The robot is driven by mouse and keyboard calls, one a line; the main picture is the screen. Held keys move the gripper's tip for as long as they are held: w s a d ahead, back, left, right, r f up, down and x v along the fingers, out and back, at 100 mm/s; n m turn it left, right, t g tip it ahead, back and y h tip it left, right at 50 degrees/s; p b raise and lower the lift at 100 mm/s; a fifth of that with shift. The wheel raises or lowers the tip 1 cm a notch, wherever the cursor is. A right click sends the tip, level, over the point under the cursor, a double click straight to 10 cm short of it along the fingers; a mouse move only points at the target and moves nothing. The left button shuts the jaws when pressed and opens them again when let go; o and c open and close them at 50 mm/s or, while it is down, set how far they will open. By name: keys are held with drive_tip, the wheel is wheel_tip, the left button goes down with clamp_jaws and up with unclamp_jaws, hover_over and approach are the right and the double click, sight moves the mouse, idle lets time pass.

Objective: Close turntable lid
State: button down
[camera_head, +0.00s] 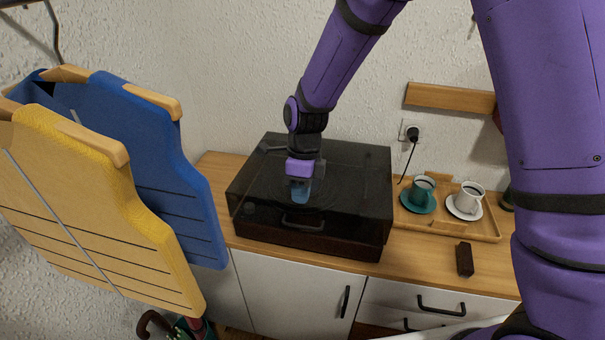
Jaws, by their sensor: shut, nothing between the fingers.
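The turntable (335,241) stands on the wooden cabinet top, with its dark, see-through lid (358,172) down over it. The platter shows dimly through the lid. A handle shows at the front of the lid. My gripper (300,192) is shut and empty. It points down over the front middle of the lid, with its bluish fingertips at or just above the lid's top; I cannot tell whether they touch. My purple arm reaches in from the upper right.
A wooden tray (482,230) with a green cup (423,188) and a white cup (467,198) on saucers stands right of the turntable. A small dark block (464,259) lies in front of it. Yellow (110,205) and blue (178,180) hanging things fill the left side.

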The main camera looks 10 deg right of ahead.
sight(299, 215)
drive_tip(key=shift+x, duration=2.95)
